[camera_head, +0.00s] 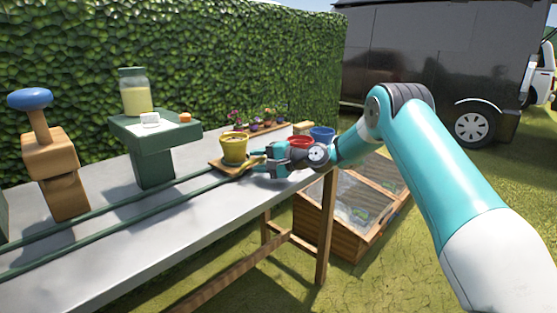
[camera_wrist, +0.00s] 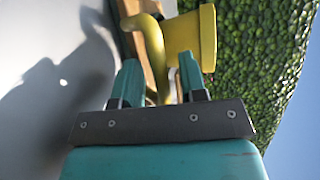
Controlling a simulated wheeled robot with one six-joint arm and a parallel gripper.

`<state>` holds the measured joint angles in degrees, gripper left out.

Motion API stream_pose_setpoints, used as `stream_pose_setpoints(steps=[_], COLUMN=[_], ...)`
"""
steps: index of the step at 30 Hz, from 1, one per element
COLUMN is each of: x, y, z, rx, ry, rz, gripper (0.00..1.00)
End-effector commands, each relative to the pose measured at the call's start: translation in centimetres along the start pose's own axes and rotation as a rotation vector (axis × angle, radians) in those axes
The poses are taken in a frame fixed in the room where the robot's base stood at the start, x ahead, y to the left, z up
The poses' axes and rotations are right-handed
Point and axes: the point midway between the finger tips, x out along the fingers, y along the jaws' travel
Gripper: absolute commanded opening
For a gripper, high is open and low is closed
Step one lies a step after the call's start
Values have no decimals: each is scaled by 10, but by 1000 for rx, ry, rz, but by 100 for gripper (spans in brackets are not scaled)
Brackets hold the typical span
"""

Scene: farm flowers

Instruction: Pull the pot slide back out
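The yellow pot (camera_head: 234,148) stands upright on the wooden slide (camera_head: 222,167), at the right end of two green rails on the grey table. The pot also shows sideways at the top of the wrist view (camera_wrist: 207,38). A curved yellow handle (camera_wrist: 154,52) sticks out from the slide towards my gripper. My gripper (camera_head: 255,158) is at the slide's right side. In the wrist view my gripper's fingers (camera_wrist: 160,78) stand apart, with the handle between them. The left finger is close to the handle; I cannot tell whether it touches.
Green rails (camera_head: 120,219) run left along the table (camera_head: 165,236). A green stand (camera_head: 153,150) with a jar (camera_head: 134,92) and a wooden post with a blue knob (camera_head: 30,99) stand beside them. Red (camera_head: 299,142) and blue pots (camera_head: 322,133) are behind my arm.

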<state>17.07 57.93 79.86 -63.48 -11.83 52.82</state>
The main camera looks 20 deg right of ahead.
Motion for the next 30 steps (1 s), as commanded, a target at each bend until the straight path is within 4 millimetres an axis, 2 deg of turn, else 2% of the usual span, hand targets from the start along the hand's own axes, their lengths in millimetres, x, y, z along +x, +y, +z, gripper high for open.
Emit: stream_pose_setpoints(steps=[5,12,18,24,30], x=[-33,-96,-141,-165,-170], y=[0,0,0,0,0], z=[-2,-2,-2,-1,-1], rx=[3,3,1,0,-1], ry=[7,8,8,5,3], rz=[0,-1,-1,0,-1], gripper=[39,39,39,39,39])
